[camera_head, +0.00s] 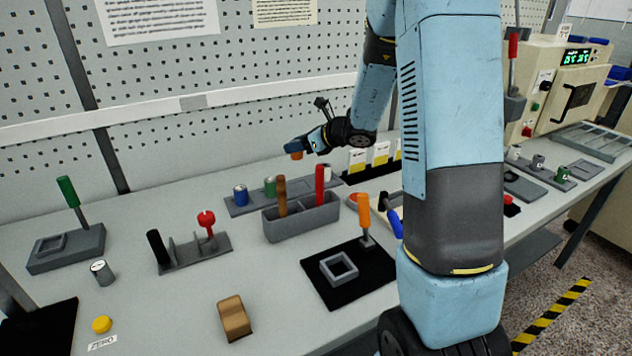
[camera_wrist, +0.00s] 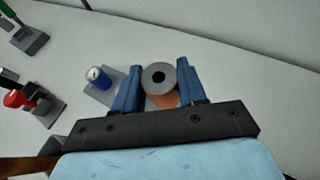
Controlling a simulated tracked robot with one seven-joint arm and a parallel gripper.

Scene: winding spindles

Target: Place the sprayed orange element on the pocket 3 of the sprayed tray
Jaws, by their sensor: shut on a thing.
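The orange element (camera_head: 294,150) is held in my gripper (camera_head: 301,145), raised above the bench. In the wrist view the orange element (camera_wrist: 161,100) sits between the two blue fingers of my gripper (camera_wrist: 160,83), its grey top with a dark hole facing the camera. A grey tray (camera_head: 256,204) below carries a blue element (camera_head: 240,195), a green element (camera_head: 270,187) and a whitish one (camera_head: 325,173). The blue element also shows in the wrist view (camera_wrist: 98,78), left of my gripper. The pocket numbers are not readable, and part of the tray is hidden.
A grey box (camera_head: 300,222) with brown and red handles stands in front of the tray. A stand with a red knob (camera_head: 206,221) is to its left. A black mat (camera_head: 340,300) with a square frame lies in front. Another tray (camera_head: 540,172) with elements is far right.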

